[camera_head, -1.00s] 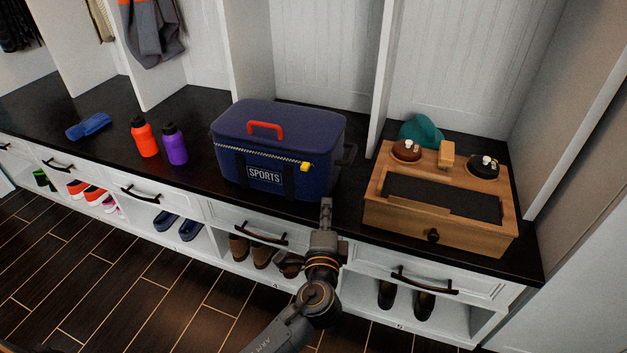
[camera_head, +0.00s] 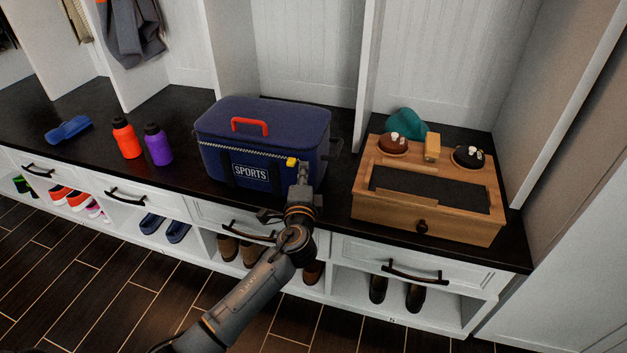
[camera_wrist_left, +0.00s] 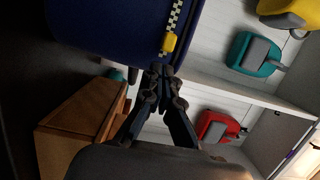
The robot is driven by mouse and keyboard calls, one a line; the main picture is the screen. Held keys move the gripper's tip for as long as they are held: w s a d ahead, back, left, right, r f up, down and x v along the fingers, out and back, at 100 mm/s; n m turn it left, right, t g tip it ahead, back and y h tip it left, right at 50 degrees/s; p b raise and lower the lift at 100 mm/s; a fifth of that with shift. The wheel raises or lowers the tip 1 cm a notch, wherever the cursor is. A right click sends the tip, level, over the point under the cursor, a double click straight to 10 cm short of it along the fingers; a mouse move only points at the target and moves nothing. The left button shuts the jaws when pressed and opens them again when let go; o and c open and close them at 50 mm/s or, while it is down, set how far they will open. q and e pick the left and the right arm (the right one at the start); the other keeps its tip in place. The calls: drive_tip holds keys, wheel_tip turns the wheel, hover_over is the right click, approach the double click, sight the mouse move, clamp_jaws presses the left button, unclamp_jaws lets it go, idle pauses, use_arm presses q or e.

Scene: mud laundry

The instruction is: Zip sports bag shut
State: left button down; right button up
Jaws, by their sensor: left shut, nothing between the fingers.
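The navy sports bag (camera_head: 262,130) with a red handle and a "SPORTS" label stands on the black bench top. A checkered zip runs along its upper front edge. The yellow zip pull (camera_head: 291,162) is near the bag's right front corner. My left gripper (camera_head: 301,170) is shut and empty, just in front of and beside the pull. In the left wrist view the shut fingertips (camera_wrist_left: 160,70) are close to the yellow pull (camera_wrist_left: 169,43); I cannot tell whether they touch. The bag (camera_wrist_left: 110,25) fills the upper left there. My right gripper is not in view.
A wooden shoe-care box (camera_head: 428,205) with brushes and tins stands right of the bag. Purple (camera_head: 158,145) and orange (camera_head: 126,138) bottles and a blue item (camera_head: 68,129) are to the left. White dividers (camera_head: 366,70) rise behind. Drawer handles (camera_head: 415,272) stick out below the bench edge.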

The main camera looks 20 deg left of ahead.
use_arm(q)
drive_tip(key=shift+a, duration=0.5)
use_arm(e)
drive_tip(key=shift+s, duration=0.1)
use_arm(q)
drive_tip(key=shift+a, duration=0.15)
drive_tip(key=shift+a, duration=0.3)
drive_tip(key=a, duration=2)
drive_tip(key=shift+w+a, duration=0.1)
drive_tip(key=shift+w, duration=0.05)
drive_tip(key=a, duration=0.4)
drive_tip(key=shift+a, duration=0.8)
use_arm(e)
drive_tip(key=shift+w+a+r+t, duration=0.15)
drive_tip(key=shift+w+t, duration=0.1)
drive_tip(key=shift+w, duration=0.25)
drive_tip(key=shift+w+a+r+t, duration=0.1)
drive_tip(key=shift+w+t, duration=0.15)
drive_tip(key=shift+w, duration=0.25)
use_arm(q)
drive_tip(key=shift+d, duration=0.1)
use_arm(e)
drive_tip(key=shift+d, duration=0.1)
